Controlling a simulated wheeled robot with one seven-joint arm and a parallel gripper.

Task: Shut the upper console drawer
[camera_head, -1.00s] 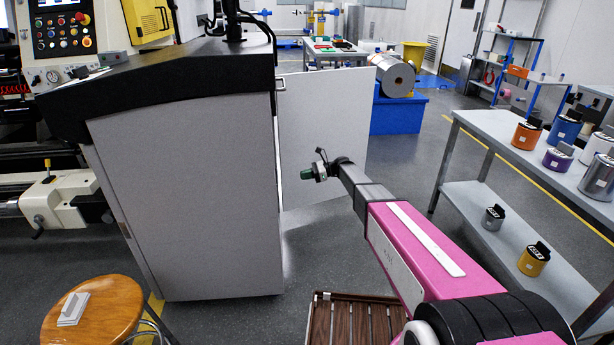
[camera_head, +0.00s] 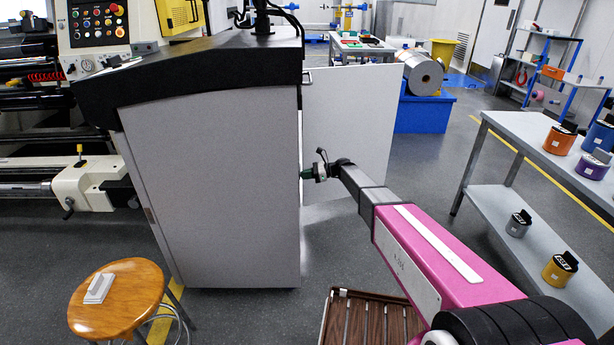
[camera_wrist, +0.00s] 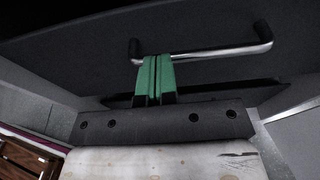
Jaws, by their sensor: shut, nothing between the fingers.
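The console (camera_head: 215,190) is a grey cabinet with a sloping black top, left of my arm in the head view. Its drawer side faces right and is mostly hidden; a small handle (camera_head: 308,77) shows at its upper right edge. In the wrist view a dark front panel (camera_wrist: 215,30) fills the upper part, with a metal bar handle (camera_wrist: 205,53) across it. My gripper (camera_wrist: 155,60) has its green fingers pressed together, overlapping the left part of the bar; contact is unclear. In the head view my gripper (camera_head: 304,174) is at the console's right edge. How far the drawer stands out is hidden.
A pale upright panel (camera_head: 350,130) stands out behind the console's right edge, close to my gripper. A wooden stool (camera_head: 120,300) is at the lower left, a slatted wooden thing (camera_head: 365,318) below my arm. A grey table (camera_head: 545,165) stands right; floor between is open.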

